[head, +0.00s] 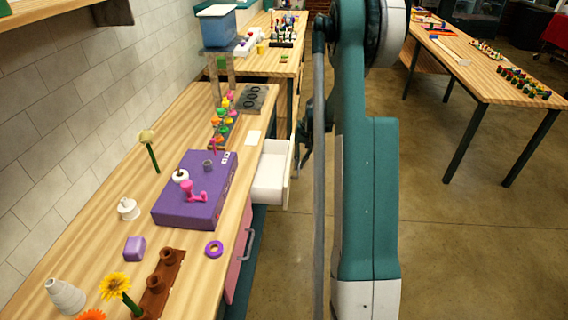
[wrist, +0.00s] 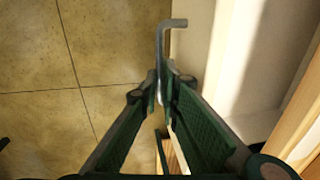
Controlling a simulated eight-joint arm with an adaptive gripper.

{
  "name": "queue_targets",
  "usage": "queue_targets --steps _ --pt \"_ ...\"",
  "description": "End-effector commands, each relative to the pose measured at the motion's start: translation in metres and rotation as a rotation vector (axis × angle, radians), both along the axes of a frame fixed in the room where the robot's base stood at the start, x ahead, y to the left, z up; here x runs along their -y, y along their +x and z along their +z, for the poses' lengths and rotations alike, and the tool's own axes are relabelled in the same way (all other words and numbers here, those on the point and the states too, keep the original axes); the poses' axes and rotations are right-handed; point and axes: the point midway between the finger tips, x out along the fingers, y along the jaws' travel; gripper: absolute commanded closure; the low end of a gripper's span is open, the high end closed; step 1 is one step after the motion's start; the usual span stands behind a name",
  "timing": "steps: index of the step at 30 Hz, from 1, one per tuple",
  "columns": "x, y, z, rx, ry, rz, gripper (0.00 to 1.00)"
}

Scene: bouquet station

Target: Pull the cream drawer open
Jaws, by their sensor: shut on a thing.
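The cream drawer (head: 271,174) stands pulled out from under the bench's right edge, with its empty inside showing. In the wrist view its pale front (wrist: 190,45) and part of its inside show to the right. A grey bar handle (wrist: 160,45) sits on that front. My gripper (wrist: 163,88) is shut on the handle, with the fingertips on either side of the bar. In the head view my gripper (head: 300,150) is at the outer side of the drawer front, partly hidden by my own arm.
A pink front (head: 238,262) with a grey handle is nearer on the same bench. A purple box (head: 196,205) and flower-making things stand on the wooden top (head: 185,130). Another table (head: 480,80) is at the right. The floor (head: 455,230) between is clear.

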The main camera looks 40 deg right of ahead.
Motion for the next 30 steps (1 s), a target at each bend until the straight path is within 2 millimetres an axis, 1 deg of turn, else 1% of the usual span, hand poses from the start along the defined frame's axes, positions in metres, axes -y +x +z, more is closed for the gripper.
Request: queue_targets --steps 1,6,9,12,18,29,30 --pt "0.011 -0.011 -0.001 -0.001 0.001 -0.004 1.0" --pt "0.042 -0.042 -0.001 0.0 0.0 -0.004 1.0" --pt "0.056 -0.056 -0.001 0.0 0.0 -0.003 1.0" --pt "0.066 -0.066 -0.001 0.001 -0.001 -0.001 1.0" --pt "0.077 -0.077 -0.001 0.0 0.0 0.0 1.0" --pt "0.078 -0.078 -0.001 0.0 0.0 0.001 1.0" --pt "0.078 -0.078 -0.001 0.0 0.0 0.001 0.91"
